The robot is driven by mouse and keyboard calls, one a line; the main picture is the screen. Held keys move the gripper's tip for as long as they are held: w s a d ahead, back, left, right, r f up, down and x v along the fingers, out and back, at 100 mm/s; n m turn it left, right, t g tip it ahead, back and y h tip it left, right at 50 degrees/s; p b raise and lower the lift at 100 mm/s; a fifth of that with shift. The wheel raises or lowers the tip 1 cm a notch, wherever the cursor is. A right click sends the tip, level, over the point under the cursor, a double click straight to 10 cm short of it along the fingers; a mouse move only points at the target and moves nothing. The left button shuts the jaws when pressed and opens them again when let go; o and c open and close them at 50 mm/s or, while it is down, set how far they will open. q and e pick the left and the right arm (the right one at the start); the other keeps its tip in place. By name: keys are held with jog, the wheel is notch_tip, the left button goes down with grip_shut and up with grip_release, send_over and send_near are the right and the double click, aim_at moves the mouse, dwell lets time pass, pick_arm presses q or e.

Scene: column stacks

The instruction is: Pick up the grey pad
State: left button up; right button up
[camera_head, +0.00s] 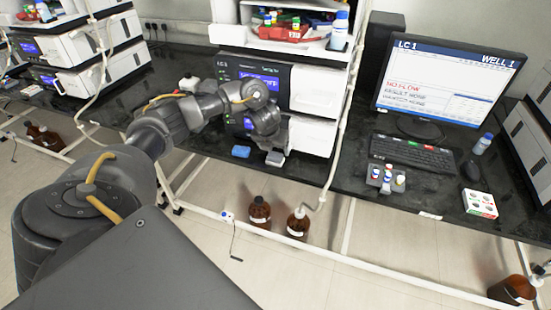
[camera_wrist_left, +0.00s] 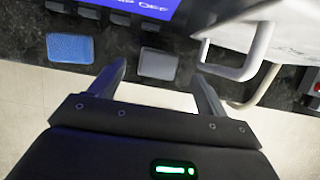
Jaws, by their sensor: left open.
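The grey pad (camera_wrist_left: 157,64) lies flat on the dark bench top near its front edge. In the head view the grey pad (camera_head: 275,158) shows just below my left gripper (camera_head: 268,143). In the left wrist view my left gripper (camera_wrist_left: 163,83) is open, with one finger to each side of the pad's near edge. Nothing is held between the fingers. I cannot tell how high the fingertips are above the bench. A blue pad (camera_head: 241,151) lies to the left of the grey one, and it also shows in the left wrist view (camera_wrist_left: 70,48). My right gripper is not in view.
The LC 1 instrument stack (camera_head: 312,90) stands close behind the pads. A white tube (camera_head: 340,140) runs down to its right. A keyboard (camera_head: 415,154) and a small vial rack (camera_head: 384,180) are farther right. Brown bottles (camera_head: 260,212) stand on the floor below.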

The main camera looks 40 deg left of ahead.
aim_at(275, 155)
pick_arm(q)
jog(key=x, duration=0.4)
jog(key=shift+s+d+f, duration=0.1)
jog(key=shift+s+f, duration=0.2)
jog(key=shift+c, duration=0.3)
jog(key=c, duration=1)
jog(key=shift+r, duration=0.15)
